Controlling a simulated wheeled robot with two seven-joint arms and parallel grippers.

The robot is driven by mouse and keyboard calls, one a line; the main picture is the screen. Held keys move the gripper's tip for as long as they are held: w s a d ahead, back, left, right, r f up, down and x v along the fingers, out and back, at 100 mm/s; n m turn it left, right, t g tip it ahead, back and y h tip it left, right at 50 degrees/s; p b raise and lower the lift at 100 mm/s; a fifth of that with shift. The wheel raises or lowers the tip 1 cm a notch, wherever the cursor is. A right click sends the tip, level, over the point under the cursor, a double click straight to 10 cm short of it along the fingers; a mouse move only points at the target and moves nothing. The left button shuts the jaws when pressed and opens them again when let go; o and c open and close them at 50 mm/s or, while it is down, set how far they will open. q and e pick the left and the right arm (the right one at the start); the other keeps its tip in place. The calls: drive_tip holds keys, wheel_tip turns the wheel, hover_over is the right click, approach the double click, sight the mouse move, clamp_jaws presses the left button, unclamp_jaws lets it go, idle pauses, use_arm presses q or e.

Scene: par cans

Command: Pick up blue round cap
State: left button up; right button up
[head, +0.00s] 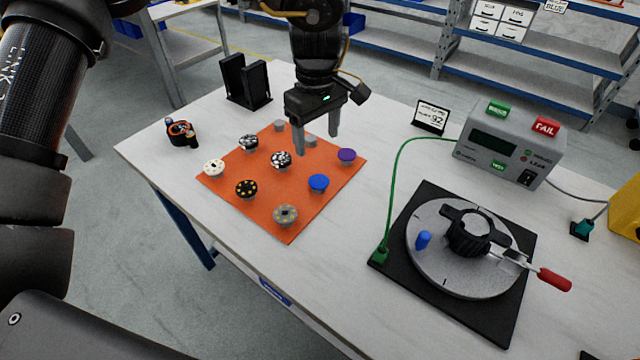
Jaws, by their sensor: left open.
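The blue round cap (318,182) sits on the orange mat (262,213), toward its right side, with its flat blue top facing up. My left gripper (316,141) points down over the far part of the mat. Its two fingers are apart with nothing held between them. In the picture the fingertips are above the blue cap and apart from it. A purple cap (347,155) is to the right of the fingers. My right gripper is not in view.
Other caps stand on the mat, including a white one (214,167), a black one (246,189) and a grey one (285,215). A black holder (245,82) stands behind. A turntable fixture (463,248) and tester box (510,142) are at right. The table's front left is clear.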

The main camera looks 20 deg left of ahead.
use_arm(q)
hover_over(319, 181)
wheel_tip(319, 181, down, 6)
drive_tip(key=shift+w+a+r, duration=0.15)
drive_tip(key=shift+r, duration=0.05)
drive_tip(key=shift+f, duration=2.55)
drive_tip(key=shift+f, duration=0.25)
drive_tip(key=c, duration=1.1)
drive_tip(key=shift+o, duration=0.2)
drive_tip(key=shift+r, duration=0.1)
